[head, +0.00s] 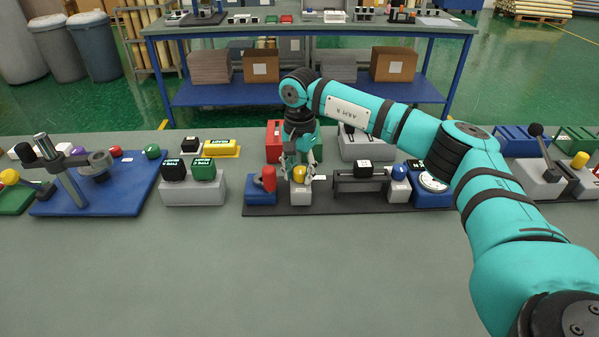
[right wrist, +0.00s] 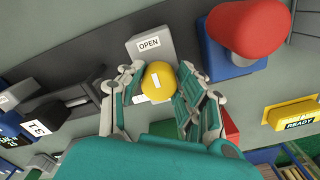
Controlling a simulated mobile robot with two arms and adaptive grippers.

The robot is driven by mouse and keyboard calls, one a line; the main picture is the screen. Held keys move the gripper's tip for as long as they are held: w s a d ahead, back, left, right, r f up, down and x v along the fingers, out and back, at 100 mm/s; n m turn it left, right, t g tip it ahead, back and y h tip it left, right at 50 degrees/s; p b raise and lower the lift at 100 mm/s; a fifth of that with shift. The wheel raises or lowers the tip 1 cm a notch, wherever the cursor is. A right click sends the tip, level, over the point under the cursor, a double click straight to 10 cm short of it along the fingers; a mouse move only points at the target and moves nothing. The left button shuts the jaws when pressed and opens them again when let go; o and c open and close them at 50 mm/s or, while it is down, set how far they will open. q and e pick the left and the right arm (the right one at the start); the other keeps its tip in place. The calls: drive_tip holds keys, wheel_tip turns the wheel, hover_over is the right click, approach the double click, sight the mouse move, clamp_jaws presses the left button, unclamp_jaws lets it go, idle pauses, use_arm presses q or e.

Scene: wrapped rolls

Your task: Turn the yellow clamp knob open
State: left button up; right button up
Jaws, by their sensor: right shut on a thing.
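The yellow clamp knob (head: 299,173) sits on a small light-grey block (head: 301,195) on the dark base plate in the head view. In the right wrist view the knob (right wrist: 159,77) is round with a short white mark on top, and the grey block beside it carries an "OPEN" label (right wrist: 149,43). My right gripper (head: 298,177) comes down from above and is shut on the knob. Its fingers (right wrist: 157,88) lie on both sides of the knob in the right wrist view. My left gripper is not in view.
A red knob (head: 268,177) on a blue block stands close left of the yellow knob. A dark bar clamp and a blue knob (head: 371,170) stand to the right. A red box (head: 273,140) is behind. The bench front (head: 230,270) is clear.

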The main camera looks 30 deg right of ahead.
sight(300, 170)
drive_tip(key=shift+w+r, duration=0.1)
idle(0.3)
drive_tip(key=o, duration=1.1)
drive_tip(key=shift+o, duration=0.2)
wheel_tip(300, 170, up, 12)
